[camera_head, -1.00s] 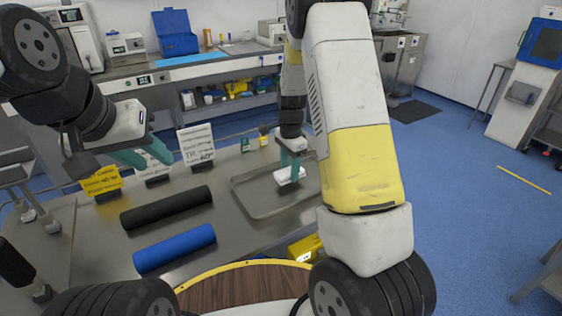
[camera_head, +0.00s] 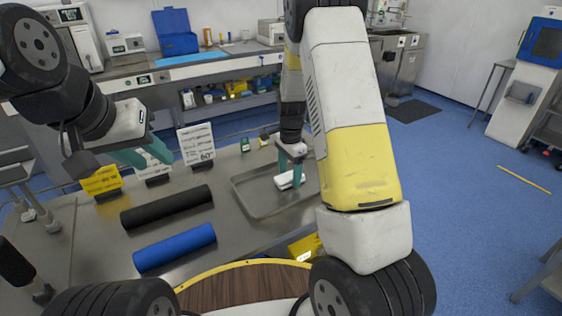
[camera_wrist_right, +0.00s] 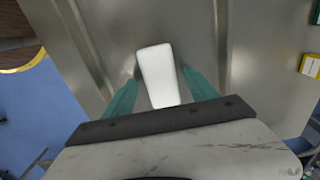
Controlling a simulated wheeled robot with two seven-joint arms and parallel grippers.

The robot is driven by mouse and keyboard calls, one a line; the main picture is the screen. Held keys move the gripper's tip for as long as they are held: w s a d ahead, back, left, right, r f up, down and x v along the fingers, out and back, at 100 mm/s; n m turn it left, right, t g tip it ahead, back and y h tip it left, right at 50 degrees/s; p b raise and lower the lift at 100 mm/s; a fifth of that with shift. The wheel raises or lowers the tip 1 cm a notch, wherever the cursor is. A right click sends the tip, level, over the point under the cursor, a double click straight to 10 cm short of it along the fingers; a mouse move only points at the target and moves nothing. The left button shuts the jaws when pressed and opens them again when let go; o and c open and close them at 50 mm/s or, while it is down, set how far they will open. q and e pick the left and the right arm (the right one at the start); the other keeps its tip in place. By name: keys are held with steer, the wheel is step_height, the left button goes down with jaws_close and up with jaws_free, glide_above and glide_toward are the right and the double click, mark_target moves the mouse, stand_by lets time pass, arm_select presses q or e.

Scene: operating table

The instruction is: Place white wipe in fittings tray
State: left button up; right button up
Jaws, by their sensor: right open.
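In the right wrist view the white wipe (camera_wrist_right: 158,76) lies flat on the tray floor, between and just beyond the fingers. My right gripper (camera_head: 292,170) is over the tray, right at the wipe. Its teal fingers (camera_wrist_right: 158,95) are spread, with a gap on each side of the wipe. My left gripper (camera_head: 163,159) is over the left part of the table, away from the tray; I cannot tell its finger gap.
A black roll (camera_head: 167,207) and a blue roll (camera_head: 175,248) lie left of the tray. Sign cards, one yellow (camera_head: 101,182) and one white (camera_head: 196,144), stand behind them. Small green (camera_head: 245,145) and yellow boxes stand behind the tray.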

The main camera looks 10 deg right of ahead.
step_height(320, 180, up, 11)
step_height(320, 180, up, 7)
steer(key=n+t+y, duration=0.1)
steer(key=n, duration=0.2)
glide_above(290, 176)
steer(key=s, duration=0.4)
steer(key=s+r+n+t, duration=0.1)
steer(key=s+r+n, duration=0.2)
steer(key=s, duration=0.4)
steer(key=s+a+r+n+t, duration=0.1)
steer(key=s+r+n+t, duration=0.1)
steer(key=s, duration=0.5)
steer(key=s+a+r+n+t+y, duration=0.1)
steer(key=s+r+n+t, duration=0.1)
steer(key=s+r+n, duration=0.2)
steer(key=s+n, duration=0.2)
steer(key=s, duration=0.1)
steer(key=shift+r+n, duration=0.3)
